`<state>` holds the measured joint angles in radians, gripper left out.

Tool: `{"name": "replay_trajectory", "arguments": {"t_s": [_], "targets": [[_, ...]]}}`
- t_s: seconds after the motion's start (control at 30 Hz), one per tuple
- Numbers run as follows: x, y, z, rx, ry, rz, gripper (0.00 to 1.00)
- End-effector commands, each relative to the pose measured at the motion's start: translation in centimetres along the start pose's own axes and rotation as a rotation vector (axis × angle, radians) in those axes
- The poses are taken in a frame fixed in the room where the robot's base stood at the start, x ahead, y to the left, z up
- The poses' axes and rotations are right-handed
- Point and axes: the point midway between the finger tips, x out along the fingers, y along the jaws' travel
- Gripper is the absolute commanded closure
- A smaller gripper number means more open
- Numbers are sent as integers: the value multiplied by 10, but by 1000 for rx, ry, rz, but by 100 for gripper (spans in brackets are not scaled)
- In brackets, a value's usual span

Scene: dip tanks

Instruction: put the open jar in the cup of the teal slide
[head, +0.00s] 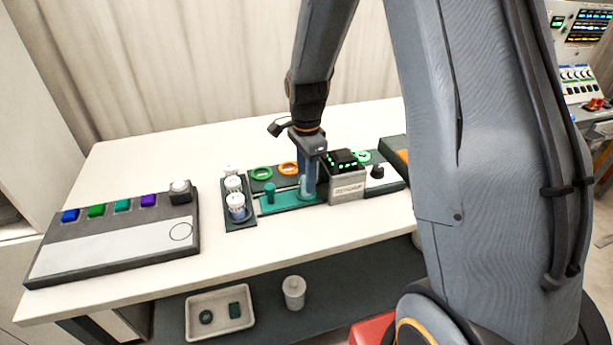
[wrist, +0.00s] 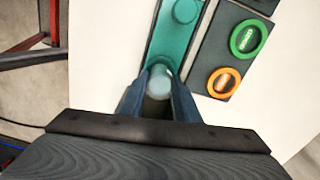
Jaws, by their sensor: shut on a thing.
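My gripper (head: 308,190) points down over the right part of the teal slide (head: 285,203). It is shut on the open jar (wrist: 159,82), a pale, clear vessel between the two fingers in the wrist view. The jar's lower end shows pale between the fingertips, at or just above the slide. The fingers hide the cup, so I cannot tell whether the jar is seated in it. The slide's teal knob (head: 269,191) stands to the left of my gripper. The slide also shows in the wrist view (wrist: 178,45), running away from the fingers.
A grey box with a green display (head: 346,187) stands close right of my gripper. Green (head: 262,173) and orange (head: 288,168) rings lie behind the slide. A dark rack (head: 240,222) of white-lidded jars is left of it. A button panel (head: 110,247) lies farther left, with clear tabletop behind.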

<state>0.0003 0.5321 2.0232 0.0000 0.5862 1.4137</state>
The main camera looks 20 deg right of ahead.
Motion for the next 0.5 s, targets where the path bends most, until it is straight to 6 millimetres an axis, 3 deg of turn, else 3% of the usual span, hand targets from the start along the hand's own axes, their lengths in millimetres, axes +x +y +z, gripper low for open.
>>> {"name": "replay_trajectory", "arguments": {"t_s": [0.17, 0.2, 0.3, 0.5], "targets": [[3, 0, 0, 0, 0, 1, 97], [3, 0, 0, 0, 0, 0, 67], [2, 0, 0, 0, 0, 0, 52], [2, 0, 0, 0, 0, 0, 52]]}}
